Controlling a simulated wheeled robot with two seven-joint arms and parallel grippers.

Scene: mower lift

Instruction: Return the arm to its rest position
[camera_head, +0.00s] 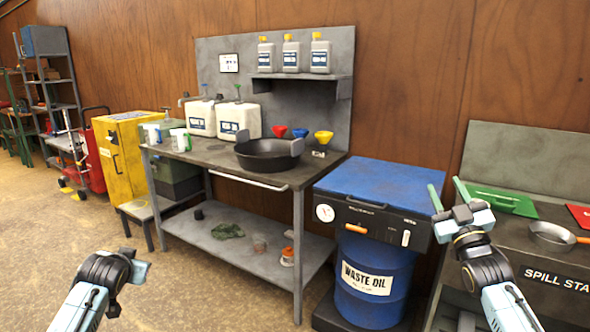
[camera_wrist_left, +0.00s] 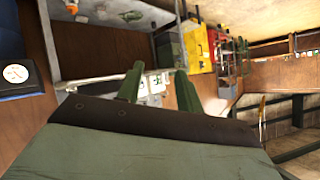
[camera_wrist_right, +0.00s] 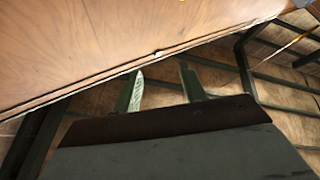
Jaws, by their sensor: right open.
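My right gripper (camera_head: 448,197) is raised at the right of the head view, in front of the blue lid and the spill station. Its two green fingers are apart with nothing between them. The fingers also show in the right wrist view (camera_wrist_right: 162,88), apart and empty, with a wooden surface beyond. My left arm comes in at the lower left of the head view, and its fingers cannot be made out there. In the left wrist view the left gripper's green fingers (camera_wrist_left: 158,88) stand apart, with no object seen held between them.
A grey workbench (camera_head: 225,165) carries a black pan (camera_head: 268,155), white jugs (camera_head: 238,120) and funnels. A blue waste oil drum (camera_head: 375,282) with a blue lid (camera_head: 385,183) stands right of it. The spill station (camera_head: 555,278) is at far right.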

